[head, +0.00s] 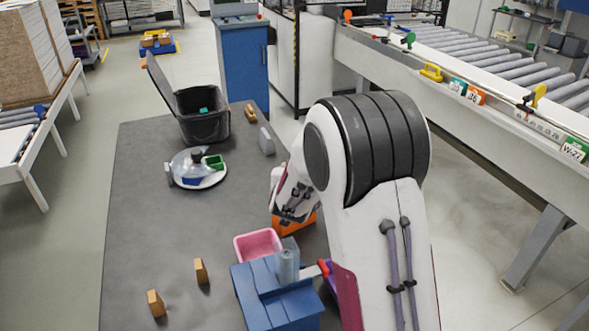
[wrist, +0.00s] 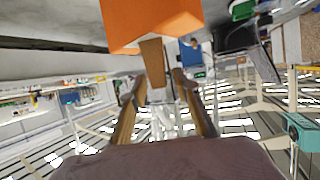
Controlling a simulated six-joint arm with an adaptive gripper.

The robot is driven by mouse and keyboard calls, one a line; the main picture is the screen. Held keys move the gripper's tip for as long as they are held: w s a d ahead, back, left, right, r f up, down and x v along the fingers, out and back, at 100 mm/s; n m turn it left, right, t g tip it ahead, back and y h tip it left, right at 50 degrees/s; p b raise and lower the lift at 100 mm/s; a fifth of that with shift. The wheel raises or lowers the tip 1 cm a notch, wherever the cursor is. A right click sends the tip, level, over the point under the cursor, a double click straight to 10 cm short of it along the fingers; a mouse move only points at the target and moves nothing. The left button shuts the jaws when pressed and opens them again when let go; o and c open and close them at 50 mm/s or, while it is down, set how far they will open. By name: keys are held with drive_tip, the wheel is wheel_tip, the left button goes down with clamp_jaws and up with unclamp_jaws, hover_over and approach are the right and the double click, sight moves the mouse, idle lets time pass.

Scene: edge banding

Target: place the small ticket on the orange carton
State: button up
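The orange carton (head: 307,221) stands on the dark table, largely hidden behind my arm in the head view. In the wrist view the orange carton (wrist: 150,20) fills the top middle, just beyond my fingertips. My gripper (wrist: 160,80) has its two brown fingers apart, with background showing between them. A tan flat-looking piece (wrist: 152,62) shows between the fingertips and in front of the carton; I cannot tell whether it is the small ticket or whether a finger touches it. In the head view my fingers are hidden by the arm. I cannot make out the ticket there.
A pink bin (head: 257,245) and a blue block-like fixture (head: 275,300) stand near the carton. A black bin (head: 203,125), a white plate with a clear dome (head: 198,168) and wooden blocks (head: 201,271) are on the table (head: 140,220). The table's left middle is clear.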

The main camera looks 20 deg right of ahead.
drive_tip(key=shift+r, duration=0.1)
drive_tip(key=shift+s+a+r, duration=0.25)
drive_tip(key=shift+s+r, duration=0.1)
drive_tip(key=shift+s, duration=0.2)
drive_tip(key=v, duration=0.6)
drive_tip(key=shift+s, duration=0.15)
idle(0.6)
